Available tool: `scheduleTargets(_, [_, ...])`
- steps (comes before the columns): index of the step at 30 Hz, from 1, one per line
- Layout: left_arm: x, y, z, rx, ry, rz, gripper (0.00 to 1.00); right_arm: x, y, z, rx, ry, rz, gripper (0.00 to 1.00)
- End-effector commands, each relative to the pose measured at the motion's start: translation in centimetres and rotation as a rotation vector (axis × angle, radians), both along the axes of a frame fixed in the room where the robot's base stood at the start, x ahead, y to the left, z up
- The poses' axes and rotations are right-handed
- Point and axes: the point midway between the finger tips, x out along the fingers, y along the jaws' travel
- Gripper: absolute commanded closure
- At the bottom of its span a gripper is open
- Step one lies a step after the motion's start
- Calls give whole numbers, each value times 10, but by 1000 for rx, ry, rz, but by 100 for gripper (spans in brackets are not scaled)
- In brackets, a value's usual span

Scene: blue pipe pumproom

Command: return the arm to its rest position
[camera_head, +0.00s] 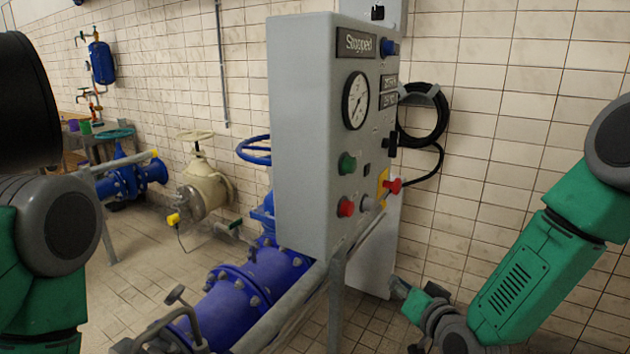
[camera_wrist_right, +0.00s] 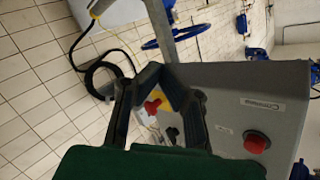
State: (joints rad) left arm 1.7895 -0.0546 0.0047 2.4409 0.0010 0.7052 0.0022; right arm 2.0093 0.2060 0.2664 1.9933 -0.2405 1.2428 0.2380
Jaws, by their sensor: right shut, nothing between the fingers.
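My right arm (camera_head: 525,275), green and dark grey, comes in from the right edge and slants down to the left. My right gripper (camera_head: 413,298) is at its end, low and to the right of the control box's stand, in front of the tiled wall. In the right wrist view the dark fingers (camera_wrist_right: 163,75) meet at their tips, shut and empty, with the control box behind them. My left arm (camera_head: 50,240) shows only in part at the left edge, and its gripper is not seen.
A grey control box (camera_head: 305,130) with a gauge (camera_head: 356,100), a green button (camera_head: 347,163) and red buttons stands in the middle. Blue pipework (camera_head: 245,285) runs below it. A black cable coil (camera_head: 425,120) hangs on the wall. Tiled floor (camera_head: 135,265) is open at the left.

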Motion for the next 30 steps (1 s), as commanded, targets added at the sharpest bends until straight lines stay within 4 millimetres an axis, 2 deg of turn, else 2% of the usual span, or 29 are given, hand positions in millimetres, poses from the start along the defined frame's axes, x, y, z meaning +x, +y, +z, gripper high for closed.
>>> scheduleTargets(1, [0, 0, -9, 0, 0, 0, 100, -24, 2, -41, -46, 96, 23, 100])
scheduleTargets(3, [0, 0, -14, 0, 0, 0, 100, -57, 1, -84, -109, 219, 50, 100])
scheduleTargets(5, [0, 0, -19, 0, 0, 0, 100, -88, -1, -118, -163, 325, 75, 100])
scheduleTargets(6, [0, 0, -23, 0, 0, 0, 100, -110, -4, -140, -199, 397, 92, 100])
scheduleTargets(8, [0, 0, -28, 0, 0, 0, 100, -145, -10, -169, -254, 504, 118, 100])
scheduleTargets(9, [0, 0, -31, 0, 0, 0, 100, -170, -15, -188, -289, 577, 136, 100])
scheduleTargets(11, [0, 0, -36, 0, 0, 0, 100, -208, -24, -212, -344, 686, 162, 100])
scheduleTargets(12, [0, 0, -39, 0, 0, 0, 100, -234, -30, -225, -378, 759, 180, 100])
scheduleTargets(15, [0, 0, -47, 0, 0, 0, 100, -295, -48, -249, -457, 924, 220, 100])
scheduleTargets(18, [0, 0, -52, 0, 0, 0, 100, -343, -64, -261, -518, 1057, 251, 100])
scheduleTargets(21, [0, 0, -55, 0, 0, 0, 100, -374, -75, -265, -557, 1144, 271, 100])
scheduleTargets(25, [0, 0, -56, 0, 0, 0, 100, -392, -81, -265, -578, 1195, 283, 100])
scheduleTargets(30, [0, 0, -56, 0, 0, 0, 100, -392, -81, -265, -578, 1195, 283, 100])
